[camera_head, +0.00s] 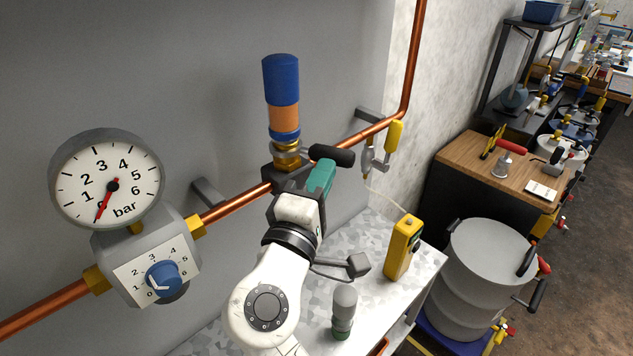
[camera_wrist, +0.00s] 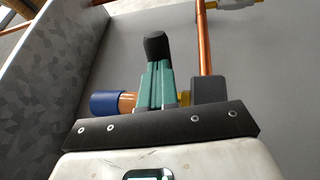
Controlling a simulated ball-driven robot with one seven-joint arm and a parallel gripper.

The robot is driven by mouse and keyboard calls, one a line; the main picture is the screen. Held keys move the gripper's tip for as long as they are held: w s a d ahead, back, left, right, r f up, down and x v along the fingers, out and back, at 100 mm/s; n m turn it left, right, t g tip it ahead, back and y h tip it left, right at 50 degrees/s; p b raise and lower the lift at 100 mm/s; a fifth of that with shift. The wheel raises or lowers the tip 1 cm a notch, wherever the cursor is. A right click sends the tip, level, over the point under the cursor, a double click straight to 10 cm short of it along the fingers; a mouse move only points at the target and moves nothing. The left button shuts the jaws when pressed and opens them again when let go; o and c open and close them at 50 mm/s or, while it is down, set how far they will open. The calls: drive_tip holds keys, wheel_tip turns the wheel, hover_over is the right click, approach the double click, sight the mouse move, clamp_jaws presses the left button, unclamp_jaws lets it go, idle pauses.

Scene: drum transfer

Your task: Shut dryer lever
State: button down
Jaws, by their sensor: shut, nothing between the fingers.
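The dryer (camera_head: 281,98), with a blue top, an orange middle and a brass base, stands upright on the copper pipe. Its black lever (camera_head: 332,155) sticks out to the right, roughly level, near the brass base. My gripper (camera_head: 323,172) has teal fingers that are shut and empty, just under the lever. In the wrist view the shut fingers (camera_wrist: 158,70) point at the black lever (camera_wrist: 156,46), which shows just beyond their tips. I cannot tell whether they touch. The dryer's blue top (camera_wrist: 105,103) lies left of the fingers there. The lever's root is hidden by the fingers.
A pressure gauge (camera_head: 107,183) and a regulator with a blue knob (camera_head: 164,278) sit left on the copper pipe (camera_head: 237,207). A yellow-handled valve (camera_head: 394,137) is at right. A yellow device (camera_head: 403,247) and a grey-capped bottle (camera_head: 344,310) stand on the bench below.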

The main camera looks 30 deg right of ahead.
idle(0.3)
drive_tip(key=shift+w+d+n+t+y+p, duration=0.35)
drive_tip(key=shift+d+n+t+y, duration=0.4)
drive_tip(key=shift+y, duration=0.2)
drive_tip(key=shift+w+d+n+t+y+p, duration=0.2)
drive_tip(key=shift+w+d+n+t+y, duration=0.15)
drive_tip(key=shift+d+n+t+y, duration=0.45)
drive_tip(key=shift+f, duration=0.1)
